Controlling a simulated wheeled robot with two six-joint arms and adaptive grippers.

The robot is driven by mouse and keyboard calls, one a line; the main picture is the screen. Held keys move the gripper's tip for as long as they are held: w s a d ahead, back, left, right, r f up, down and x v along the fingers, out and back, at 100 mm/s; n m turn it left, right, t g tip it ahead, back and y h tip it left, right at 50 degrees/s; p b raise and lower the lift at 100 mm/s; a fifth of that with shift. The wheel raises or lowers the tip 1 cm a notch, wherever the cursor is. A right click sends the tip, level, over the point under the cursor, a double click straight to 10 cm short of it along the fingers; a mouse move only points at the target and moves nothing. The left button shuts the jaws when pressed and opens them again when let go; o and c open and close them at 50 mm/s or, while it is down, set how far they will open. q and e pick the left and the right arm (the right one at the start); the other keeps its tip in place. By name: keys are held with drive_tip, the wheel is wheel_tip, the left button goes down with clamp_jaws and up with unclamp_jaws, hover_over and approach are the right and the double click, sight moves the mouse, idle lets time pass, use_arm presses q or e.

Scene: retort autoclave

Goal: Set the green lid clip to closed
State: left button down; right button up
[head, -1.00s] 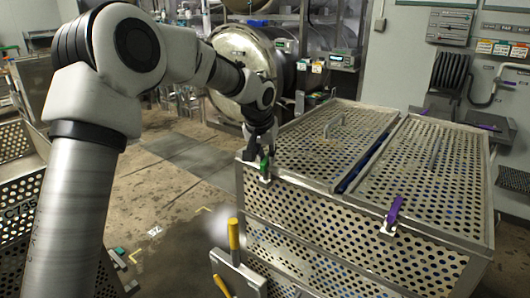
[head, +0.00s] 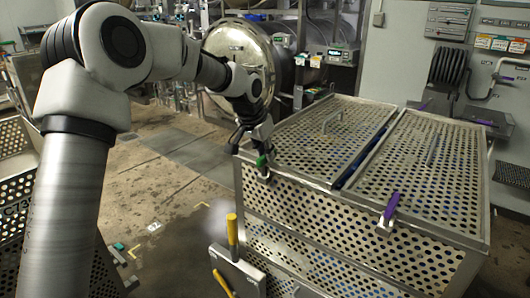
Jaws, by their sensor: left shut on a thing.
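The green lid clip (head: 261,160) is at the upper left corner of the perforated metal basket (head: 320,215). It sits at the edge of the closed left lid (head: 325,141). My left gripper (head: 259,148) comes down on the clip from above and is shut on it; its fingers partly hide the clip. A purple clip (head: 391,206) stands tilted up at the front edge of the right lid (head: 425,165). My right gripper is not in view.
A yellow-handled lever (head: 232,231) on a metal bracket stands at the basket's front left. Another perforated basket (head: 18,190) is at the far left. A round autoclave door (head: 236,62) stands behind my left arm. Floor between the baskets is open.

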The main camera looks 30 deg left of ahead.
use_arm(q)
drive_tip(key=c, duration=1.1)
unclamp_jaws()
drive_tip(key=shift+w+f, duration=0.1)
drive_tip(key=v, duration=1.2)
drive_tip(key=shift+w, duration=0.15)
